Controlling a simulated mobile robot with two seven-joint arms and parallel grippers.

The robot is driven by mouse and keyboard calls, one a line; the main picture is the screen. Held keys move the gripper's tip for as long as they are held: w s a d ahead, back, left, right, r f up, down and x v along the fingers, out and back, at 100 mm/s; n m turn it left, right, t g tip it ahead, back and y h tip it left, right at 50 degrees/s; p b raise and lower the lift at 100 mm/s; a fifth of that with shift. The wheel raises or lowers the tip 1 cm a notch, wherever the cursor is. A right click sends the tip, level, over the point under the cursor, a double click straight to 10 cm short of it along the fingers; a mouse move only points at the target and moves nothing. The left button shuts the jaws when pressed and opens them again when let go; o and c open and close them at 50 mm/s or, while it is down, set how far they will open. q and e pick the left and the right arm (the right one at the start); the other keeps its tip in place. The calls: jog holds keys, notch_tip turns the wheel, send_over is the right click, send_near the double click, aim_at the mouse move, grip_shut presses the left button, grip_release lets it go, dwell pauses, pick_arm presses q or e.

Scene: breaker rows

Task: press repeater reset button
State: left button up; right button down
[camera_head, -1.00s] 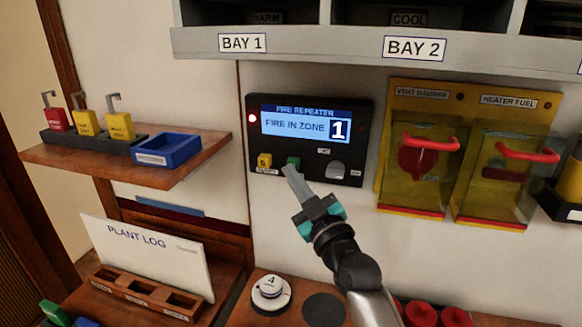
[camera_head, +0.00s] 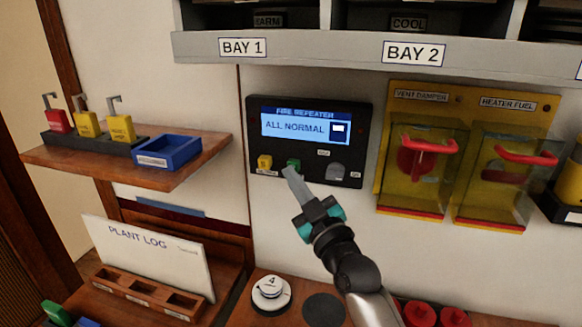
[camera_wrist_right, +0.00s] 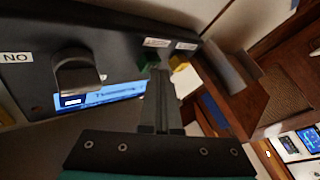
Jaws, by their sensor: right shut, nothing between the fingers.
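The black fire repeater panel (camera_head: 352,121) is on the wall, and its blue screen (camera_head: 293,126) reads "ALL NORMAL". Below the screen are a yellow button (camera_head: 265,161), a green button (camera_head: 293,164) and a grey knob (camera_head: 335,171). My right gripper (camera_head: 288,172) is shut and empty, its tips at the lower edge of the green button. In the right wrist view the shut fingers (camera_wrist_right: 158,82) reach to the green button (camera_wrist_right: 147,60), with the yellow button (camera_wrist_right: 179,63) beside it. Whether the tips touch the button is unclear. My left gripper is out of view.
Two yellow covered boxes with red handles, vent damper (camera_head: 420,150) and heater fuel (camera_head: 505,160), are right of the panel. A wooden shelf (camera_head: 75,158) holds padlocks and a blue tray (camera_head: 168,150). A white knob (camera_head: 271,290) sits below.

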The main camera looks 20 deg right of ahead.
jog(key=s+a+p, duration=0.3)
jog(key=s, duration=0.2)
jog(key=shift+a, duration=0.2)
dwell(0.9)
